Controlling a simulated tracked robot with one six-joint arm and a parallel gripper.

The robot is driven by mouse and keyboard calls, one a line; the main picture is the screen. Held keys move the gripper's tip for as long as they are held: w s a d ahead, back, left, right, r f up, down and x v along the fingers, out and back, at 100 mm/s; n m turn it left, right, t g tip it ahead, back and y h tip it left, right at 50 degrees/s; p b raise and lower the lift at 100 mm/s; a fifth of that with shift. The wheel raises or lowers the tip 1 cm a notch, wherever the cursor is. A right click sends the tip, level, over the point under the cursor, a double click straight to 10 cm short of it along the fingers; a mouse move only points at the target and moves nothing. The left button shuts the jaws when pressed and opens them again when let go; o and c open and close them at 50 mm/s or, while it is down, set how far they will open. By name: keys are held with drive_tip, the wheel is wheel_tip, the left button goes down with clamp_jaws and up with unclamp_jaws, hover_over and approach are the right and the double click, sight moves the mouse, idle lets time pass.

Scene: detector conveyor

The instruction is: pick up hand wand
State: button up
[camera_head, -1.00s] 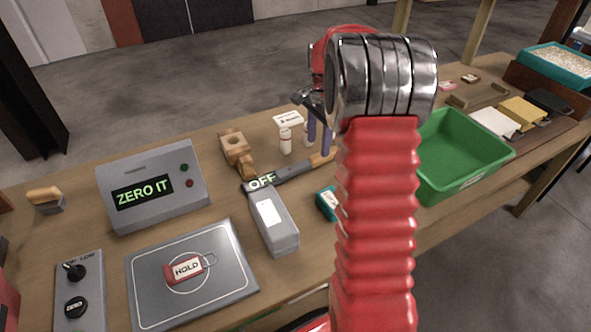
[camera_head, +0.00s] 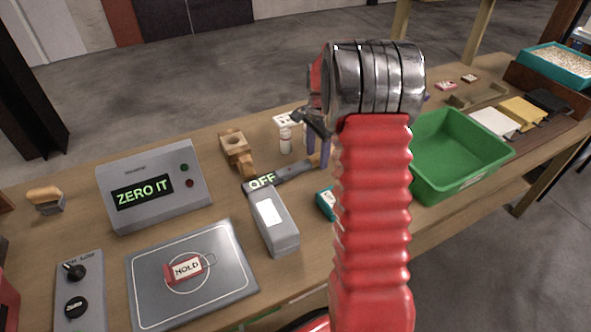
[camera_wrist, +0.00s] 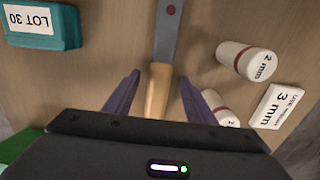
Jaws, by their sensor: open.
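The hand wand, a dark grey paddle (camera_head: 293,171) with a wooden handle, lies on the table; an OFF display shows at its left end in the head view. In the wrist view its grey paddle (camera_wrist: 167,30) bears a red dot, and its wooden handle (camera_wrist: 157,92) points toward my gripper. My gripper (camera_wrist: 160,77) is open, with one purple finger on each side of the handle and gaps between. In the head view my gripper (camera_head: 317,143) is over the handle end, which it and my arm largely hide.
A teal LOT 30 block (camera_wrist: 40,28) is at the left. A grey box (camera_head: 273,222), wooden block (camera_head: 236,150) and green bin (camera_head: 480,165) stand around the wand.

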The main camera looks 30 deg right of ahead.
idle(0.4)
clamp_jaws()
idle(0.4)
